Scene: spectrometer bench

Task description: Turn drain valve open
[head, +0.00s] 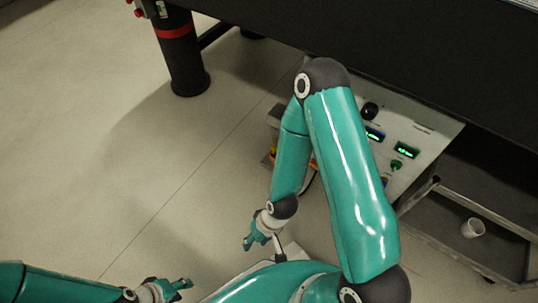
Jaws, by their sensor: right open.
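A light instrument panel (427,133) under the bench carries a black knob (370,110), green-lit displays (407,150) and a small green knob (396,165). Small orange and yellow parts (273,153) show at the unit's left side, partly behind my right arm. I cannot tell which part is the drain valve; it may be hidden by my arm. My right gripper (254,242) is open and points down over the floor, left of and apart from the unit. My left gripper (180,287) is low at the bottom edge, away from the unit; its opening is unclear.
The dark bench (300,22) overhangs the panel, with a black leg (182,60) ringed in red at the back left. A white cup (473,228) stands on a low shelf (500,218) at the right. The floor (90,130) at the left is clear.

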